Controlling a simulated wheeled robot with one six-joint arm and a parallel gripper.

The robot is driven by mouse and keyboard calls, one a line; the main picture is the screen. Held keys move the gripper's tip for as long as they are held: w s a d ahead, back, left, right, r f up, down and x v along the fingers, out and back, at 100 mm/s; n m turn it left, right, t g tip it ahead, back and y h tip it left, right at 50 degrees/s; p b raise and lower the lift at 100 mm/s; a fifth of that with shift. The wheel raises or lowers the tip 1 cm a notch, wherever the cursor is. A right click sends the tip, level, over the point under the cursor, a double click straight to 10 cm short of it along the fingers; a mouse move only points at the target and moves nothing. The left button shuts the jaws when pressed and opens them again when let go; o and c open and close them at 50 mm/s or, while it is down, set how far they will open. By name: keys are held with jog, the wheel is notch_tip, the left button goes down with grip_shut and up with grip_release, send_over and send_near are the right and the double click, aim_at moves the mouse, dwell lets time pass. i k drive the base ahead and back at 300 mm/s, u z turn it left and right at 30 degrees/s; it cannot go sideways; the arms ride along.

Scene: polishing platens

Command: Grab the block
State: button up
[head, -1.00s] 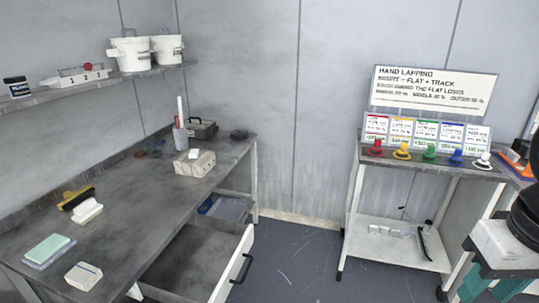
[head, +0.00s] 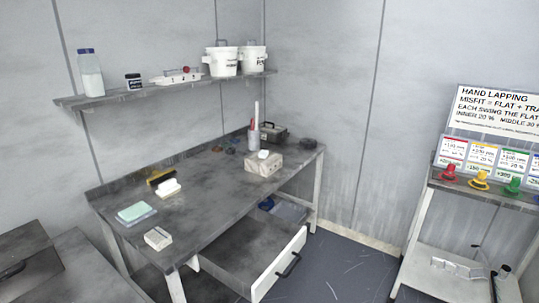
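Several block-like things lie on the grey workbench (head: 215,205). A large beige block (head: 262,166) sits toward the back right, with a small white piece (head: 264,154) on top. A small whitish block (head: 158,238) with markings on its side lies near the front left edge. A white piece (head: 168,188) lies beside a yellow and black brush-like tool (head: 160,176). A pale green slab (head: 134,212) lies on a bluish one at the left. I cannot tell which one the task calls the block. My gripper is not in view.
A drawer (head: 262,250) stands open below the bench front. A shelf (head: 165,89) with white buckets (head: 223,61) hangs above. A cup of tools (head: 254,136) and a dark box (head: 273,132) stand at the back. A cart with coloured knobs (head: 480,178) is at right. The middle of the bench is clear.

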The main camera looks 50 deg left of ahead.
aim_at(263, 154)
jog(key=u, duration=0.05)
jog(key=i, duration=1.75)
jog(key=u, duration=0.85)
jog(key=i, duration=1.15)
jog(key=u, duration=1.6)
jog(key=i, duration=0.65)
jog(key=u, duration=0.45)
